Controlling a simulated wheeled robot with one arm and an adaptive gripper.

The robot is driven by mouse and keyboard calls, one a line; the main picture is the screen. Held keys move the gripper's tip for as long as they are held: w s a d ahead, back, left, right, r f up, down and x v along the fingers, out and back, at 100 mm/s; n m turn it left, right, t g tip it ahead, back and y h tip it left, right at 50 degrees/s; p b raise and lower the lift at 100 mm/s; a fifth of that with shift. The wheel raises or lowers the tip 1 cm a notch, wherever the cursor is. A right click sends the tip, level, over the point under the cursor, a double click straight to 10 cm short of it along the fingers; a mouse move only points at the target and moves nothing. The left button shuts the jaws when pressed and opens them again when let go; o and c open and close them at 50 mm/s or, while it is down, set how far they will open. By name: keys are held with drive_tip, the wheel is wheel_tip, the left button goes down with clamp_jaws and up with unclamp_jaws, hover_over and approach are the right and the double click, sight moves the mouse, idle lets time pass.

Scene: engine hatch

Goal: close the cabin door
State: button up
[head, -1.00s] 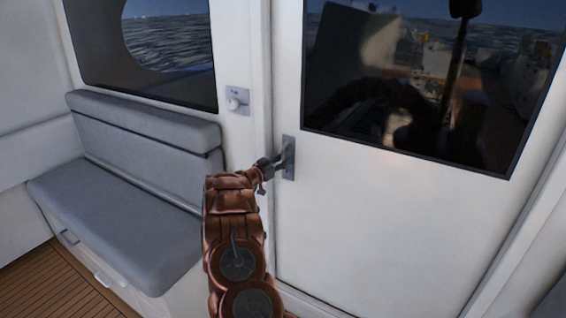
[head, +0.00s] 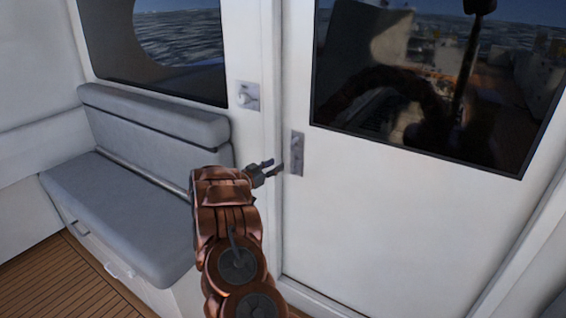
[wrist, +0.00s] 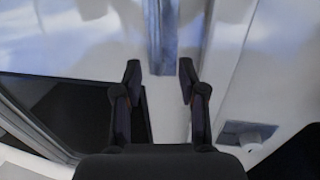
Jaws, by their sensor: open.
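The white cabin door (head: 380,215) with a dark window stands flush in its frame in the head view, with no visible gap along its left edge. Its grey handle plate (head: 298,155) sits near that left edge. My gripper (head: 271,167) is just left of the plate. Its fingers are apart, with nothing seen between them. In the wrist view my gripper (wrist: 158,80) is open, and a grey-blue upright bar, likely the handle (wrist: 162,35), lies beyond the fingertips, apart from them.
A grey cushioned bench (head: 130,205) stands to the left on the wooden floor (head: 60,280). A small wall latch or switch (head: 249,97) is on the frame left of the door. A dark window (head: 165,50) is above the bench.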

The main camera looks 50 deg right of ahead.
drive_tip(key=shift+w+a, duration=0.1)
drive_tip(key=shift+a, duration=1.15)
drive_tip(key=shift+w, duration=0.1)
